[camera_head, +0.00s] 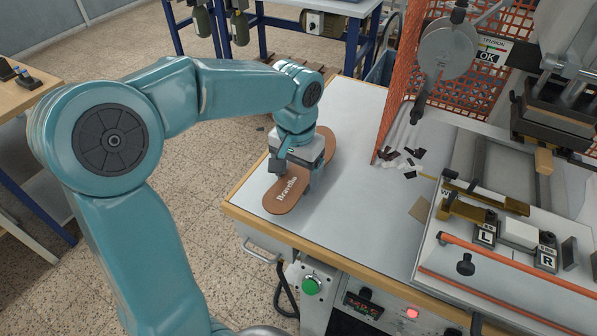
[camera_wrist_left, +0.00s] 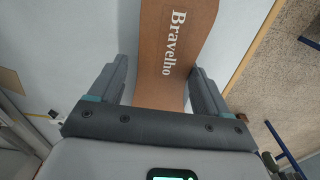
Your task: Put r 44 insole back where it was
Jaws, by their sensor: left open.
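My left gripper (camera_head: 296,178) is directly over the middle of the insole, pointing down. Its jaws are open, with one finger on each side of the insole, and part of the insole is hidden under the gripper. No "R 44" mark is readable. My right gripper is not in view.
On the right stands the stamping machine with a fixture plate (camera_head: 437,255) bearing L and R marks (camera_head: 546,258). An orange mesh guard (camera_head: 463,80) rises behind it, with dark scraps (camera_head: 402,160) nearby. A green button (camera_head: 311,285) is on the table front. The tabletop between insole and fixture is mostly clear.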

